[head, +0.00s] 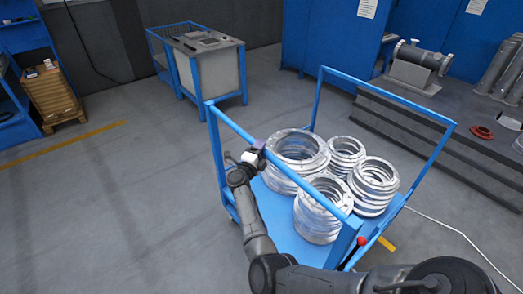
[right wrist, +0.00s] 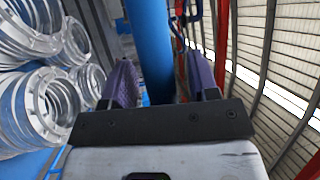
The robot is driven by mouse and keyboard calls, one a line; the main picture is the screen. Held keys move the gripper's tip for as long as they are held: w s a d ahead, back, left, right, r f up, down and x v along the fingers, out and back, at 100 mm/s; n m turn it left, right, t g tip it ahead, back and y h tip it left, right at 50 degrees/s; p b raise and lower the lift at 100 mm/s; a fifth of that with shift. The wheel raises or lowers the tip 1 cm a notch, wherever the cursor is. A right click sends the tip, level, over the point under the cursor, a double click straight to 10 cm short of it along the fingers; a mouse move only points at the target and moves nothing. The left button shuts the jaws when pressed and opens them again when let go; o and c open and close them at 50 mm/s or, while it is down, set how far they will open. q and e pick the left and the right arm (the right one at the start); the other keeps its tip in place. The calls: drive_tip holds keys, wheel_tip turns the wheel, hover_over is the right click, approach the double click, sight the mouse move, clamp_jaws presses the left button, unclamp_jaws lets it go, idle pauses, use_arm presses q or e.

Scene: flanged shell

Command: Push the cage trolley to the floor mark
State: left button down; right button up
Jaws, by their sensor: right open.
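The blue cage trolley (head: 232,122) stands on the grey floor, with stacks of shiny metal rings (head: 297,152) on its deck. My right gripper (head: 256,153) is at the trolley's near-left top rail. In the right wrist view its two purple-padded fingers (right wrist: 166,85) are apart, with the blue rail (right wrist: 150,45) running between them. I cannot tell whether the pads touch the rail. Yellow floor lines show at the left (head: 62,147) and as a short piece by the trolley's right side (head: 386,244). I cannot tell which is the floor mark. My left gripper is not in view.
A blue-framed grey bin (head: 218,77) stands behind the trolley. A dark stepped platform (head: 410,140) with metal parts is close on the right. A pale cable (head: 450,228) lies on the floor at the right. The floor left of the trolley is clear.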

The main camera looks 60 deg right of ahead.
clamp_jaws()
idle(0.6)
